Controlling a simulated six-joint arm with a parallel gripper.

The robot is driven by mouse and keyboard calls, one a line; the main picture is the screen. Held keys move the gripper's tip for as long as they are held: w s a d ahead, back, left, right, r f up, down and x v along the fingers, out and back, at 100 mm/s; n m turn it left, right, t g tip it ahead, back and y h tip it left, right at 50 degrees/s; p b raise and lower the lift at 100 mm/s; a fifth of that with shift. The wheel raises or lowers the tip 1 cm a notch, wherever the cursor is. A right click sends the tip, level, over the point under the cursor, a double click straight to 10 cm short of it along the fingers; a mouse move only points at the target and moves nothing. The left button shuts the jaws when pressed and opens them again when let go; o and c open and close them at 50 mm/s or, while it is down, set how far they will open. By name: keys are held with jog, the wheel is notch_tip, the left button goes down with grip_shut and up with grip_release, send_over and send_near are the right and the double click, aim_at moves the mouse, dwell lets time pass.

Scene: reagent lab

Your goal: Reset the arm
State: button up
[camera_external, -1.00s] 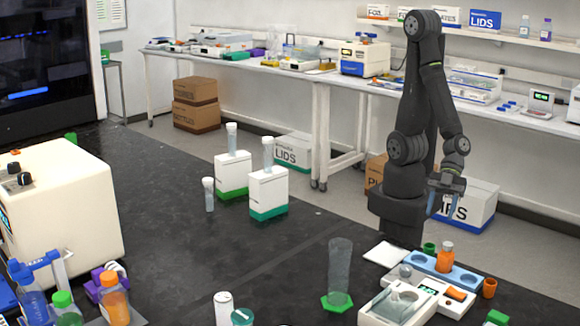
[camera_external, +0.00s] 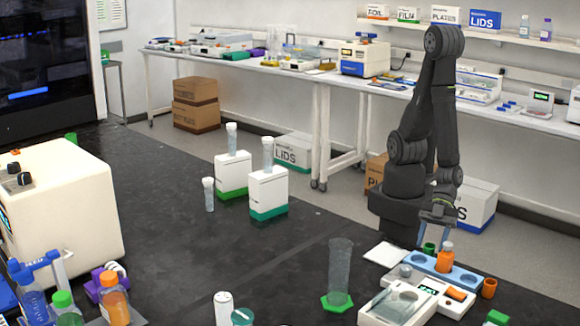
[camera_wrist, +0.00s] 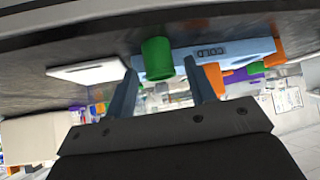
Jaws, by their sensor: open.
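My gripper (camera_external: 436,232) hangs low in front of my base, at the back edge of the blue tray (camera_external: 461,277) on the black bench. In the wrist view my gripper (camera_wrist: 165,84) shows two blue fingers spread apart with nothing held between them. A green cup (camera_wrist: 157,58) appears beyond the gap between the fingertips; it also shows in the external view (camera_external: 429,248), close to the fingers. In the wrist view the tray (camera_wrist: 235,52) bears the word COLD.
A white pad (camera_external: 384,254) lies left of the tray. A balance (camera_external: 398,304), an orange cup (camera_external: 489,288) and a tall clear cylinder (camera_external: 340,268) stand nearby.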

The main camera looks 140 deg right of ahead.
jog(key=shift+w+f, duration=0.2)
jog(key=shift+f, duration=0.15)
jog(key=shift+r, duration=0.1)
